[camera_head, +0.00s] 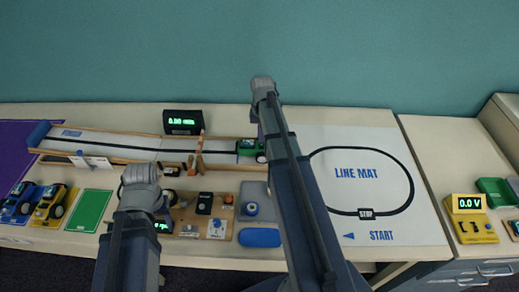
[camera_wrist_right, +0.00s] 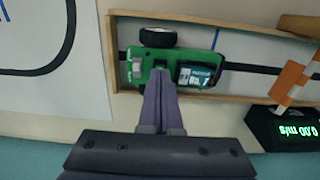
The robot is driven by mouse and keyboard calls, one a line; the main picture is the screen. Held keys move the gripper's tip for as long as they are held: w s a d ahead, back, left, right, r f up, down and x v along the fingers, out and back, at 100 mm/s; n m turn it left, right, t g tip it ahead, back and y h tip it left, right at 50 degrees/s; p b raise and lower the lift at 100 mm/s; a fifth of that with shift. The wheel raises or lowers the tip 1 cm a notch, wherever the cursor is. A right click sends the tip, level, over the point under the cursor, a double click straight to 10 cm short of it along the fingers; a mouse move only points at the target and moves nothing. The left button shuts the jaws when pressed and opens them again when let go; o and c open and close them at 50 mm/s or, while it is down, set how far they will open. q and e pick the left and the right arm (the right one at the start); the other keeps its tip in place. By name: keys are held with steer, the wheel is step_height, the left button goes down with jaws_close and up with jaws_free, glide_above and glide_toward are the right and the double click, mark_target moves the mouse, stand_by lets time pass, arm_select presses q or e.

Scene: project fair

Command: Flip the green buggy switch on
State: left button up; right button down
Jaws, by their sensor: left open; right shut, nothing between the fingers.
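The green buggy (camera_head: 248,147) stands at the right end of the wooden-edged track, beside the line mat. In the right wrist view the buggy (camera_wrist_right: 165,70) shows black wheels, a dark labelled box and a small pale part (camera_wrist_right: 137,70) at its left end. I cannot make out which part is the switch or its setting. My right gripper (camera_wrist_right: 160,78) is shut and empty, its purple fingertips at the buggy's near side, close to or touching it. In the head view its arm hides part of the buggy. My left gripper (camera_head: 142,187) is open over the workbench, its fingers mostly hidden.
Blue (camera_head: 18,205) and yellow (camera_head: 50,205) buggies stand at the left. A wooden parts board (camera_head: 215,230) lies in front. The line mat (camera_head: 395,150) is clear.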

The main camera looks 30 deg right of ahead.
steer(key=shift+f+b, duration=0.9)
stand_by(0.6)
steer(key=shift+r, duration=0.15)
step_height(320, 180, up, 7)
steer(key=p, duration=0.7)
stand_by(0.4)
steer(key=s+a+n, duration=0.5)
steer(key=s+a, duration=0.3)
steer(key=a, duration=0.7)
steer(key=s+a+n+h, duration=0.1)
steer(key=s+a+n, duration=0.4)
steer(key=a, duration=1)
steer(key=s, duration=0.3)
steer(key=shift+s+a, duration=0.25)
steer(key=shift+s, duration=0.05)
